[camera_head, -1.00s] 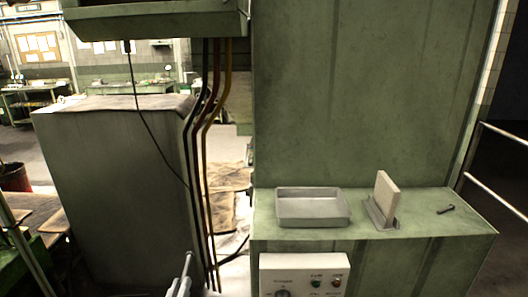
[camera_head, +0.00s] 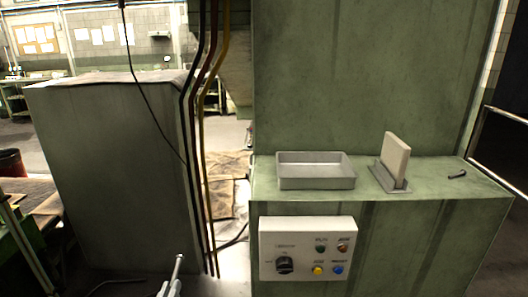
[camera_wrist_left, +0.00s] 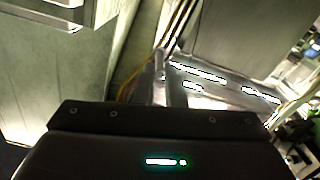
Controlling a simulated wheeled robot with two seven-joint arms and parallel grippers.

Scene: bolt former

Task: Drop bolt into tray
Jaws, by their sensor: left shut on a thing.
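A grey metal tray (camera_head: 316,183) with low walls sits on the left part of the green machine ledge, and its visible inside looks empty. My left gripper (camera_head: 172,287) is at the bottom edge of the head view, left of the ledge and apart from it. It is shut on a grey bolt (camera_head: 178,266) that points up, head on top. In the left wrist view the gripper fingers (camera_wrist_left: 166,88) are close together, and the bolt is hard to make out between them. Another dark bolt (camera_head: 457,175) lies at the right of the ledge. My right gripper is not in view.
A pale plate (camera_head: 396,158) stands in a grey holder right of the tray. A white control panel (camera_head: 308,248) with a knob and buttons is on the machine front below the tray. Cables (camera_head: 206,150) hang left of the ledge. A metal railing (camera_head: 497,182) is at far right.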

